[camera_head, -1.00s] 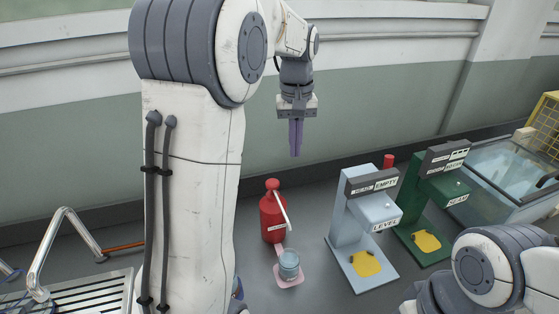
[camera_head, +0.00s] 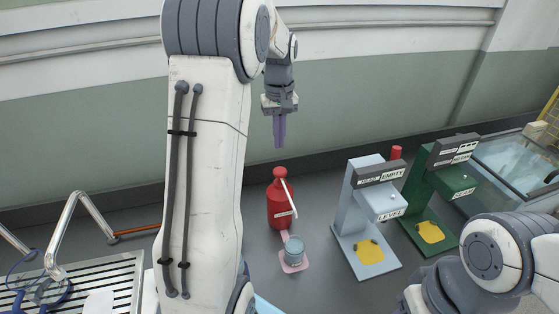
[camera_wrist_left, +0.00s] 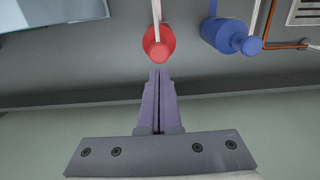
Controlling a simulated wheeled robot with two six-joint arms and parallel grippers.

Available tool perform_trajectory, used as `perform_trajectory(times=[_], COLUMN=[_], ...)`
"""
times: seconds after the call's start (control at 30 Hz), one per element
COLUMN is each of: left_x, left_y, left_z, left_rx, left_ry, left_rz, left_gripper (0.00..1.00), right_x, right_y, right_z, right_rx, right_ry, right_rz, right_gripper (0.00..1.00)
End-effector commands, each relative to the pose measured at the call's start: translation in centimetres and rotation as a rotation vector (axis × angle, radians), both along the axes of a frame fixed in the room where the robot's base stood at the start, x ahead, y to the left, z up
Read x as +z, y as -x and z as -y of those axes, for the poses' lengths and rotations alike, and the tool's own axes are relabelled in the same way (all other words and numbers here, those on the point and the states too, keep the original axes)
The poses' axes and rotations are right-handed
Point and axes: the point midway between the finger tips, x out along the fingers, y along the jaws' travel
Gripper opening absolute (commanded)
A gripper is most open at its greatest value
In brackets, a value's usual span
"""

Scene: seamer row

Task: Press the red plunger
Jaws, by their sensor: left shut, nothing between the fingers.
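The red plunger is the round knob (camera_head: 280,172) on top of a red dispenser bottle (camera_head: 281,208), which stands upright on the counter with a pale spout arm. Its red top also shows in the left wrist view (camera_wrist_left: 157,46). My left gripper (camera_head: 280,146) is shut and empty, pointing down above the plunger, apart from it. In the left wrist view its purple fingertips (camera_wrist_left: 158,74) lie just below the red top in the picture. A glass jar (camera_head: 295,249) stands on a pink pad (camera_head: 295,267) in front of the bottle. My right gripper is out of view.
A grey machine marked EMPTY and LEVEL (camera_head: 364,215) and a green machine (camera_head: 431,195) stand to the right, with a red cylinder (camera_head: 396,152) behind them. A glass tank (camera_head: 513,165) is farther right. A blue bottle (camera_wrist_left: 228,36) shows in the wrist view. A metal drain rack (camera_head: 125,268) is at left.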

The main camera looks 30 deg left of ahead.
Motion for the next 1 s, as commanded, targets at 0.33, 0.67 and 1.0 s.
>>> perform_trajectory(times=[0.33, 0.67, 1.0], left_x=[-6.3, -8.0, -9.2], left_y=[0.1, 0.1, 0.1], left_z=[0.0, 0.0, 0.0], left_rx=[0.0, 0.0, 0.0], left_ry=[0.001, -0.001, 0.0], left_rz=[-0.003, 0.001, -0.001], left_gripper=[0.0, 0.0, 0.0], right_x=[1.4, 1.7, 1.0], right_y=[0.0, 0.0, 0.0], right_z=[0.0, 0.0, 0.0], right_rx=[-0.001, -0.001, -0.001], right_ry=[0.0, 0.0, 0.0], right_rz=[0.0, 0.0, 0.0], right_gripper=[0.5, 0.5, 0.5])
